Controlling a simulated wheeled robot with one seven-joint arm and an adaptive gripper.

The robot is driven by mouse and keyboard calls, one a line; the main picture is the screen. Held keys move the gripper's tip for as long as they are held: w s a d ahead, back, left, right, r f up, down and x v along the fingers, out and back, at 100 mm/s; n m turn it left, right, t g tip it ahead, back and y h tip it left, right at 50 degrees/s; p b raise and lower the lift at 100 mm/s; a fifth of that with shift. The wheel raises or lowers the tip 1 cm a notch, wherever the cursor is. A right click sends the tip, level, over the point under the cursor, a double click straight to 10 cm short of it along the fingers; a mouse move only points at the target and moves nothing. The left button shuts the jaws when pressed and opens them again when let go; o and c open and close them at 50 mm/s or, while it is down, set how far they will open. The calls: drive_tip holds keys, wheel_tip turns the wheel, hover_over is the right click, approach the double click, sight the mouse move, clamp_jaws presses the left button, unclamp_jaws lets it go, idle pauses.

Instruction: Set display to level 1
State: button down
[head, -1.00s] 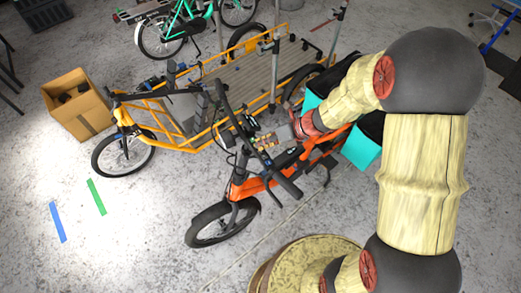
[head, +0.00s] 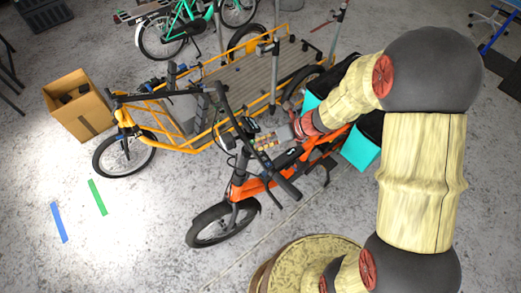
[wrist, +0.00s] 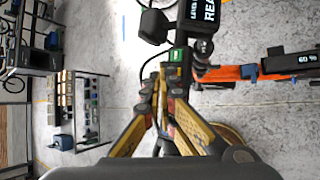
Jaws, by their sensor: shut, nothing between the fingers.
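The display (wrist: 201,12) is a black screen on the orange bike's handlebar, at the top of the wrist view. Part of its white text reads "REA" and a smaller line seems to read "LEVEL"; the top is cut off, so I cannot read the level. A small black control with a green face (wrist: 176,56) sits just below it. My gripper (wrist: 168,72) is shut and empty, its fingertips at the lower edge of this control. I cannot tell whether they touch it. In the head view my gripper (head: 258,142) is over the handlebar of the orange bike (head: 250,188).
The yellow cargo bike (head: 178,135) stands close behind the orange one. A cardboard box (head: 80,108) is at the left. A black panel reading "60 %" (wrist: 306,58) is on the orange frame. The floor at the lower left is clear except for blue and green strips.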

drive_tip(key=shift+r, duration=0.1)
wheel_tip(320, 180, up, 5)
drive_tip(key=p, duration=0.4)
drive_tip(key=shift+w+p, duration=0.1)
drive_tip(key=shift+p, duration=0.3)
idle(0.8)
